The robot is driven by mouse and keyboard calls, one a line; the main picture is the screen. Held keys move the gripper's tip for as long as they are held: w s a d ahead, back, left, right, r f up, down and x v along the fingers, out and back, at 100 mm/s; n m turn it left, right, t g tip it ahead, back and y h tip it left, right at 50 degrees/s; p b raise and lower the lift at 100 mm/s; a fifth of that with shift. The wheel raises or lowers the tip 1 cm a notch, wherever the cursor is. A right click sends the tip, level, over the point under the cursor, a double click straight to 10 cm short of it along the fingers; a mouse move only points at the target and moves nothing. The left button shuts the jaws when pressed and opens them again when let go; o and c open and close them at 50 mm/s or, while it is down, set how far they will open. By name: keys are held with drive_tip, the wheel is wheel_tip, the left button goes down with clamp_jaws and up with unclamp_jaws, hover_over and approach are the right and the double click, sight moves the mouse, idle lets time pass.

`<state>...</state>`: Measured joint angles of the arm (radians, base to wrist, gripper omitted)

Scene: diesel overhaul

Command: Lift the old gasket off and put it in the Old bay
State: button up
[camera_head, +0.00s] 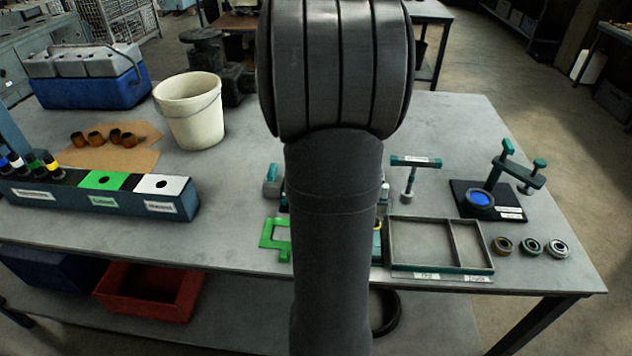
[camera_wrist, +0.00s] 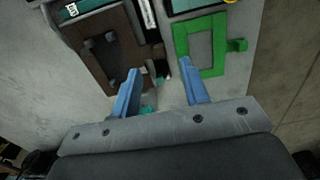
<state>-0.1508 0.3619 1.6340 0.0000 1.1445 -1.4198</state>
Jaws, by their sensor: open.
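My gripper (camera_wrist: 160,67) is open, with two blue fingers spread apart and nothing seen between them. In the wrist view, a dark brown flat piece (camera_wrist: 82,48) lies beyond the left finger; it may be the old gasket, but I cannot tell for sure. A bright green rectangular frame (camera_wrist: 219,46) with a side tab lies beyond the right finger. In the head view, the green frame (camera_head: 267,232) shows left of my arm, which hides the gripper and the work area behind it. A two-compartment tray (camera_head: 440,269) stands right of my arm; its front labels are too small to read surely.
A T-handled tool (camera_head: 410,180) stands behind the tray. A black stand with a blue disc (camera_head: 481,198) and several rings (camera_head: 532,245) are at the right. A long labelled holder (camera_head: 100,199), a white bucket (camera_head: 192,115) and a blue crate (camera_head: 92,88) are at the left.

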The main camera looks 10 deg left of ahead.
wheel_tip(320, 180, down, 5)
clamp_jaws()
idle(0.3)
